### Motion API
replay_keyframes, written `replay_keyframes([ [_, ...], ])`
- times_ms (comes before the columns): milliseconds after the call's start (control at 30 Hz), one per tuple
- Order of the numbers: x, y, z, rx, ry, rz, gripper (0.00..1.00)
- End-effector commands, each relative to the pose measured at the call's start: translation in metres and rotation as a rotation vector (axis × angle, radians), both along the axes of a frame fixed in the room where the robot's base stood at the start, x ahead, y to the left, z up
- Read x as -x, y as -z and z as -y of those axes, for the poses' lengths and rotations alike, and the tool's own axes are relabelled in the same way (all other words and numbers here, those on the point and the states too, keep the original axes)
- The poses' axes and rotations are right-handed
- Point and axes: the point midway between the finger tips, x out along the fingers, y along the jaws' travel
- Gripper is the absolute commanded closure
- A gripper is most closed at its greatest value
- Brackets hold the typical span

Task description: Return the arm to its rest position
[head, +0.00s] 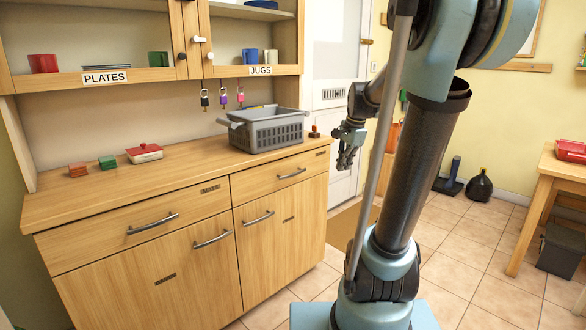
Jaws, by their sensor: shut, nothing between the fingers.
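My gripper (346,160) hangs at the end of my arm, right of the wooden cabinet and in front of the white door. It points down and is small in the head view. Its fingers are together and hold nothing. It is apart from the counter and from the grey basket. My arm's thick dark link and blue joints fill the right middle of the view and hide part of the room behind.
A wooden counter (190,170) bears a grey basket (264,130), a red lidded dish (144,153) and small blocks. Padlocks hang above it. A table (560,165) stands at the right. Tiled floor (480,240) is clear between.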

Motion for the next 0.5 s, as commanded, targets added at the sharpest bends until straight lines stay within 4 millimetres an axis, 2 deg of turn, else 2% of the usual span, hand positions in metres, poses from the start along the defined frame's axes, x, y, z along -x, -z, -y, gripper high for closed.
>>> replay_keyframes([
  [33,0.017,0.004,-0.001,0.017,-0.051,0.005,1.00],
  [100,0.037,0.010,-0.001,0.046,-0.132,0.012,1.00],
  [500,0.147,0.060,0.002,0.197,-0.593,0.038,1.00],
])
